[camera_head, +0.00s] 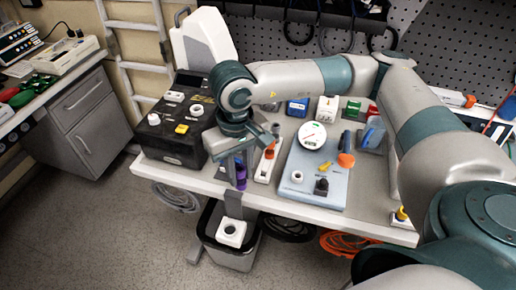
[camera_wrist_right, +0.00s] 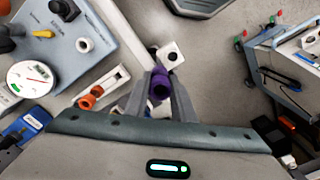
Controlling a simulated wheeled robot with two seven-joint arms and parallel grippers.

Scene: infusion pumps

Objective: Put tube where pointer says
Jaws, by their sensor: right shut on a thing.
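My right gripper (camera_head: 238,166) is shut on a purple tube (camera_head: 241,178) in front of the table's front edge. In the right wrist view the tube (camera_wrist_right: 160,84) sits between the fingertips (camera_wrist_right: 161,92). A white round dial (camera_head: 312,135) with a thin pointer lies on the blue-grey plate (camera_head: 318,195). The dial also shows in the right wrist view (camera_wrist_right: 29,79), with a reddish needle. A white rack (camera_head: 263,172) with orange-topped tube (camera_head: 269,152) stands beside the gripper. A white block with a round hole (camera_head: 232,227) is below the table edge. My left gripper is not in view.
A black case (camera_head: 170,145) with white round sockets stands left of my right gripper. A white ring (camera_head: 297,176) sits on the plate. Blue, white, green and red boxes line the table's back.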

